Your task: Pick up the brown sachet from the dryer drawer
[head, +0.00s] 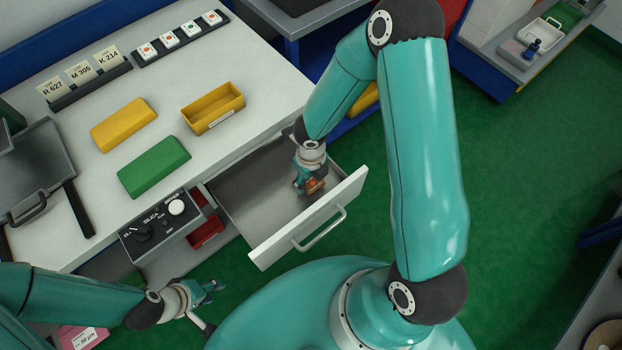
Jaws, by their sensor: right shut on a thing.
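The dryer drawer (250,208) is pulled open below the white bench, with its white front and bar handle toward me. The small brown sachet (315,186) is inside the drawer, close to the drawer front. My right gripper (308,187) reaches down into the drawer and is shut on the sachet, partly hiding it. I cannot tell whether the sachet touches the drawer floor. My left gripper (214,288) is out in front of the bench, left of the drawer, with its fingers apart and nothing between them.
A control box (160,225) with knobs sits left of the drawer. On the bench are a yellow block (124,125), a green block (154,167), a yellow bin (212,108) and card racks (90,80). A red container (206,232) shows beneath.

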